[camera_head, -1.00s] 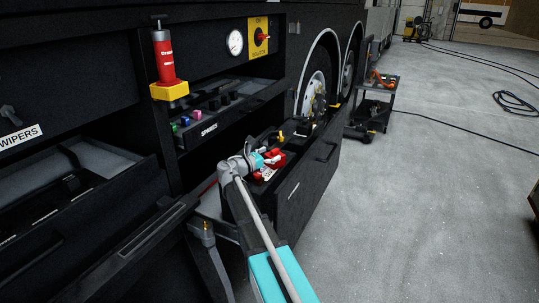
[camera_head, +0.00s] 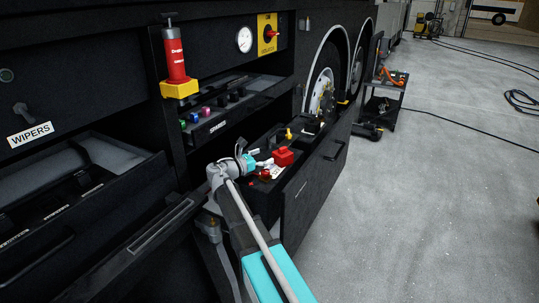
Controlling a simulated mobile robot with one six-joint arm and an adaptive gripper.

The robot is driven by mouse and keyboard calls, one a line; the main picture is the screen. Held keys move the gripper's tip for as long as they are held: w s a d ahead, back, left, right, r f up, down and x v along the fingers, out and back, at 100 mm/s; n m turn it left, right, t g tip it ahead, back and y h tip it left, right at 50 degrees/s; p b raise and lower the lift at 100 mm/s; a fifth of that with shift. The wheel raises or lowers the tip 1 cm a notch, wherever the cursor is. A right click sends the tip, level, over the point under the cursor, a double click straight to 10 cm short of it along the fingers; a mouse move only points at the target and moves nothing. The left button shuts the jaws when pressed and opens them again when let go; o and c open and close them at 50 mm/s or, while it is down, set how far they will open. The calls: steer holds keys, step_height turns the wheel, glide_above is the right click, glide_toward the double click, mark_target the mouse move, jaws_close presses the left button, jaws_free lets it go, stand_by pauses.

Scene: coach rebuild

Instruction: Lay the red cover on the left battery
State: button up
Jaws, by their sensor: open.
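The red cover (camera_head: 283,157) is a small red block in the open battery drawer, just right of my gripper's tips. It sits over the black battery nearest me, taken as the left battery (camera_head: 266,196); I cannot tell how squarely it rests. My gripper (camera_head: 263,163) is open, with pale fingertips pointing at the cover and a small gap seeming to lie between them. A small red part and a white label (camera_head: 267,174) show just below the fingertips. My wrist hides part of the near end of the drawer.
The open drawer front (camera_head: 314,185) stands out to the right. Farther back in the drawer are black units with yellow parts (camera_head: 289,134). A red cylinder on a yellow base (camera_head: 176,62) stands at upper left. A tool cart (camera_head: 383,100) stands beyond.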

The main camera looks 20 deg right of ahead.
steer(key=shift+s+a, duration=0.1)
steer(key=shift+a, duration=0.3)
stand_by(2.4)
